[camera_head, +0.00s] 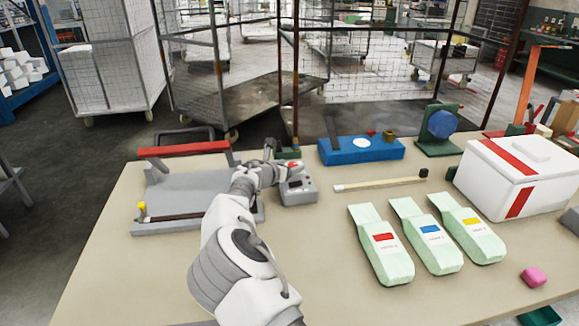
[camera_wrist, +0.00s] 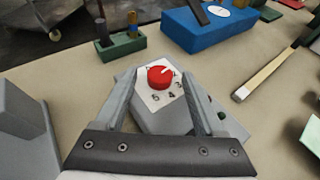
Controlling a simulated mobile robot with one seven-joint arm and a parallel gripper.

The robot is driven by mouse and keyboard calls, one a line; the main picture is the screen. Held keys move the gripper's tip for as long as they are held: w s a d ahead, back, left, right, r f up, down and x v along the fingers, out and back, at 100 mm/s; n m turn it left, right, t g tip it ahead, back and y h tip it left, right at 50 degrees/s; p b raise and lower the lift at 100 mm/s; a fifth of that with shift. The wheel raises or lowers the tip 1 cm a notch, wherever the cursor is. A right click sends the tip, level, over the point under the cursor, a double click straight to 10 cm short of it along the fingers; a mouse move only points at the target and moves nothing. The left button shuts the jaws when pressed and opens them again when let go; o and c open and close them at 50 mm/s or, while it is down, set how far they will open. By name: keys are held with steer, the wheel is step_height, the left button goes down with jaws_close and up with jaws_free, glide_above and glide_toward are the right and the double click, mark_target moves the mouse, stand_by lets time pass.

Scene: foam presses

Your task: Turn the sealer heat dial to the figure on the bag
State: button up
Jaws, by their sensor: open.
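The red heat dial (camera_wrist: 160,76) sits on a white figured plate on the grey control box (camera_wrist: 165,118). A pale mark on the dial points to the upper right in the wrist view. The figures 3, 4 and 5 can be made out; others are partly covered. My gripper (camera_wrist: 158,80) is open, with one finger on each side of the dial; I cannot tell whether they touch it. The grey sealer (camera_head: 190,185) with a red bar stands left of the box. Three pale green bags (camera_head: 385,262) carry red, blue and yellow labels, too small to read.
A blue block (camera_head: 350,152) and a small green holder (camera_head: 287,153) stand behind the box. A wooden stick (camera_head: 375,184) lies to its right. A white box with red stripes (camera_head: 485,185) and a pink lump (camera_head: 533,277) are at the right.

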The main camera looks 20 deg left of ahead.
steer(key=shift+w, duration=0.15)
jaws_close()
stand_by(0.4)
steer(key=shift+a+m+h+p, duration=0.15)
steer(key=shift+m+h+p, duration=0.2)
steer(key=shift+m+h, duration=0.45)
jaws_free()
